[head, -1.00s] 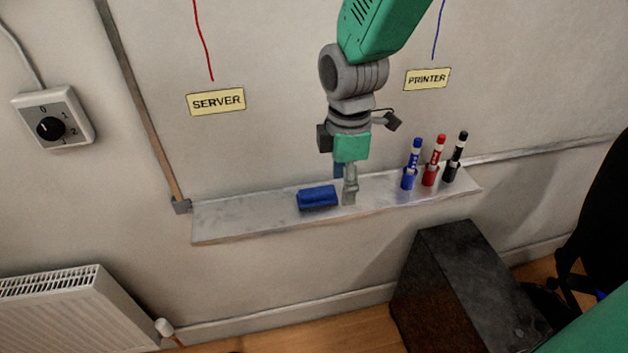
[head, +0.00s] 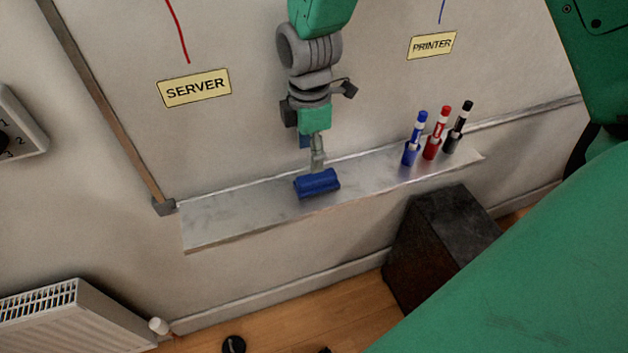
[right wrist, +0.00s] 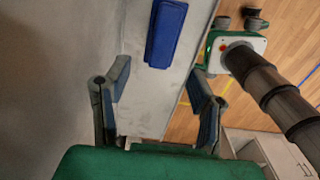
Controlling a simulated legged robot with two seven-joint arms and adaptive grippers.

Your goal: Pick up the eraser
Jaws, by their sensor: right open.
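The blue eraser (head: 317,184) lies on the pale narrow wall shelf (head: 230,219), left of its middle. My right gripper (head: 318,160) is just above and behind the eraser in the head view, pointing down at the shelf. In the right wrist view the eraser (right wrist: 166,35) is whole and lies beyond the fingertips, roughly in line with the gap between them. The right gripper (right wrist: 161,85) is open there with nothing between its fingers. My left gripper does not show.
A dark box (head: 440,235) stands on the floor below. A radiator (head: 75,315) is at lower left. The shelf's left end is bare.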

